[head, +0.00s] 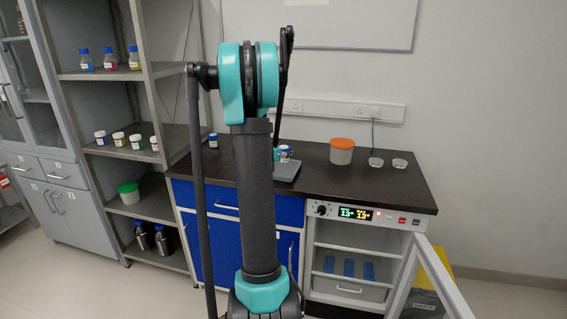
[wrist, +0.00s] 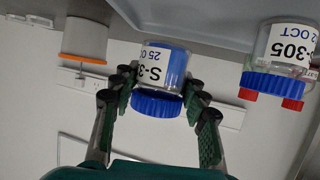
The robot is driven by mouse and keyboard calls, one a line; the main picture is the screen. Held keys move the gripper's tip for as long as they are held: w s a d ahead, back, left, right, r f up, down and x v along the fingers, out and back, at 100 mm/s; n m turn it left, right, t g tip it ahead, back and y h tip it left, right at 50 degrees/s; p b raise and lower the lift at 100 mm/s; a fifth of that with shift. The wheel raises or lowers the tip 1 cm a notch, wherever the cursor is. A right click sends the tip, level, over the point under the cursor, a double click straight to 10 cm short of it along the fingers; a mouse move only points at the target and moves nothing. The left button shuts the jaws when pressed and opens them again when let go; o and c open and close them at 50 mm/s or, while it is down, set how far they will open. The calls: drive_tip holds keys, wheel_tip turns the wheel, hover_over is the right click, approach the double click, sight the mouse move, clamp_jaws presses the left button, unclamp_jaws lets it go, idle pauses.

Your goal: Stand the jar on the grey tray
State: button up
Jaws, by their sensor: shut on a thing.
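The jar (wrist: 164,72) is clear with a blue ribbed lid, a white label and blue contents. My gripper (wrist: 158,92) is shut on it, with a finger on each side near the lid. The wrist view is upside down, so the jar is upright. The grey tray (head: 288,172) lies on the dark counter, partly hidden behind my arm; its grey surface is by the jar's base in the wrist view (wrist: 205,37). I cannot tell whether they touch. In the head view my arm mostly hides the gripper.
A second blue-lidded jar (wrist: 282,62), its label showing 305, is close by on the right in the wrist view. An orange-lidded tub (head: 342,151) and two glass dishes (head: 376,162) stand to the right on the counter. A small jar (head: 213,140) stands at left.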

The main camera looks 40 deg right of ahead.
sight(283, 161)
drive_tip(key=shift+f, duration=2)
drive_tip(key=shift+f, duration=0.1)
drive_tip(key=o, duration=1.2)
drive_tip(key=shift+a+r, duration=0.1)
drive_tip(key=shift+r, duration=0.1)
drive_tip(key=v, duration=1.2)
drive_tip(key=s+a+f+n+y, duration=0.4)
drive_tip(key=s+a, duration=0.3)
drive_tip(key=a, duration=0.4)
drive_tip(key=s+a+f+n+g+y, duration=0.1)
drive_tip(key=s+a+f+n+y, duration=0.3)
drive_tip(key=s+a, duration=0.4)
drive_tip(key=s+a+f+n+y, duration=0.4)
drive_tip(key=s+a, duration=0.4)
drive_tip(key=a, duration=0.6)
drive_tip(key=shift+a+f+n+g, duration=0.35)
drive_tip(key=shift+f+n+g, duration=0.05)
drive_tip(key=shift+f, duration=0.1)
